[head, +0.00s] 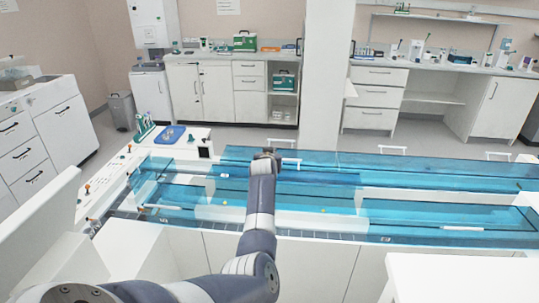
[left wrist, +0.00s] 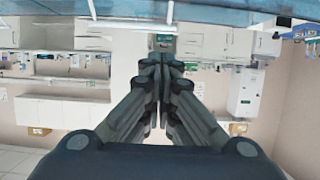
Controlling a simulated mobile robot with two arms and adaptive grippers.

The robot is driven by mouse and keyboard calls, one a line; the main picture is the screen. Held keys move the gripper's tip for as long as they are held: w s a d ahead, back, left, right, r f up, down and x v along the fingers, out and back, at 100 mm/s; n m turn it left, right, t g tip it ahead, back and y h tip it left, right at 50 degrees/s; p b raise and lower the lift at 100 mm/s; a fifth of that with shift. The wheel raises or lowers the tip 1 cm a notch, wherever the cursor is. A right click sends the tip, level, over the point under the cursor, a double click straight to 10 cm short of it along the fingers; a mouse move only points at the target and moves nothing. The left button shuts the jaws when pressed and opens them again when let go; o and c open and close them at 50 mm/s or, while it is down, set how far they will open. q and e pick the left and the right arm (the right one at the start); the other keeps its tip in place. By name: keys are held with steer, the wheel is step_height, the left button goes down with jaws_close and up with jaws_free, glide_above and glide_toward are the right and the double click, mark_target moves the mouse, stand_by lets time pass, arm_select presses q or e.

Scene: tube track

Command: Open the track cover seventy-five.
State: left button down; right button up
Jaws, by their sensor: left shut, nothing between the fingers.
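Blue see-through covers lie over the long track: a back cover (head: 440,168), a front right cover (head: 430,212) and a front left cover (head: 185,200). No number is readable, so I cannot tell which is seventy-five. White bar handles stand along the back edge, one (head: 291,160) just right of my left gripper. My left gripper (left wrist: 160,62) is shut and empty in the left wrist view. In the head view its fingers are hidden behind my wrist, over the back cover. In the upside-down wrist view, blue cover material (left wrist: 150,14) crosses the top. My right gripper is not in view.
Two more white handles (head: 393,149) (head: 498,154) stand farther right. A blue tray (head: 170,134) and green-capped tubes (head: 143,125) sit at the track's left end. A white pillar (head: 327,75) rises behind the track. Open floor lies between the track and the back cabinets.

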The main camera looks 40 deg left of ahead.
arm_select(q)
steer(key=r+v, duration=0.1)
steer(key=v, duration=0.6)
steer(key=shift+w+r+b, duration=0.2)
steer(key=shift+r+b, duration=0.1)
steer(key=shift+b, duration=0.05)
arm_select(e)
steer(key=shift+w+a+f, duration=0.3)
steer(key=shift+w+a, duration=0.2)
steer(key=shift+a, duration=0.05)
